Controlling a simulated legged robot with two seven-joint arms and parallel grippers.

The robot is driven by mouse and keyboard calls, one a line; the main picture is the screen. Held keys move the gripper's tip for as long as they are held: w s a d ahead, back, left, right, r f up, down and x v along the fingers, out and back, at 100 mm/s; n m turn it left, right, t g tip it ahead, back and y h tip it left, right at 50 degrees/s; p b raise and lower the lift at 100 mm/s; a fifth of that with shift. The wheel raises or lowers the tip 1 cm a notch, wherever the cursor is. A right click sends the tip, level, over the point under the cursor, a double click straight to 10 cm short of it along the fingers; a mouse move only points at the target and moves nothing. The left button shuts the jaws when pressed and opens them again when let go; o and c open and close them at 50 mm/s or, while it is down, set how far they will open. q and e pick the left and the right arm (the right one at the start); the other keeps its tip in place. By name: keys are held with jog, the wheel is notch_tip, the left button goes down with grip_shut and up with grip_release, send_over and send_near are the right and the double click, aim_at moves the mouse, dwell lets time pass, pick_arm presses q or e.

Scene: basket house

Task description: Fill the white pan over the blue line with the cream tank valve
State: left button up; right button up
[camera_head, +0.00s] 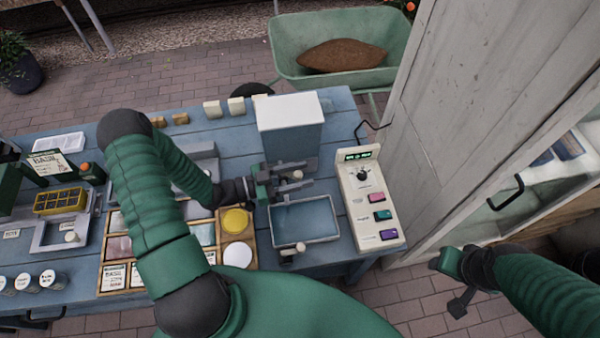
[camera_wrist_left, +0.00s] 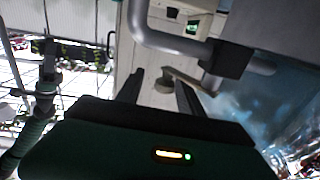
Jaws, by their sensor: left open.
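The tank (camera_head: 290,112) has a cream lid and a blue-grey body and stands at the table's back right. The white pan (camera_head: 337,238) sits in front of it. Its inside looks bluish; I cannot make out a blue line or the level. My left gripper (camera_head: 284,183) is open at the tank's front, above the pan's back edge. In the left wrist view, its two dark fingers (camera_wrist_left: 159,95) point at a small cream valve handle (camera_wrist_left: 180,78) below a grey pipe (camera_wrist_left: 165,38); contact is unclear. My right gripper (camera_head: 452,280) hangs at right, empty and apparently open.
A cream control panel (camera_head: 371,202) with coloured buttons stands right of the pan. A wooden seed tray (camera_head: 236,222) with a yellow round dish (camera_head: 235,220) is left. A cabinet wall (camera_head: 480,110) borders the right. A green wheelbarrow (camera_head: 292,35) stands behind.

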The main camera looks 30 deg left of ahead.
pick_arm(q)
jog(key=shift+w+a+f, duration=0.15)
jog(key=shift+a, duration=0.25)
jog(key=shift+c, duration=0.5)
jog(key=shift+a, duration=0.15)
jog(key=shift+c, duration=1.3)
jog(key=shift+a, duration=0.1)
jog(key=shift+c, duration=1.1)
jog(key=shift+d, duration=0.25)
grip_shut()
pick_arm(e)
jog(key=shift+w+a, duration=0.15)
jog(key=shift+a, duration=0.35)
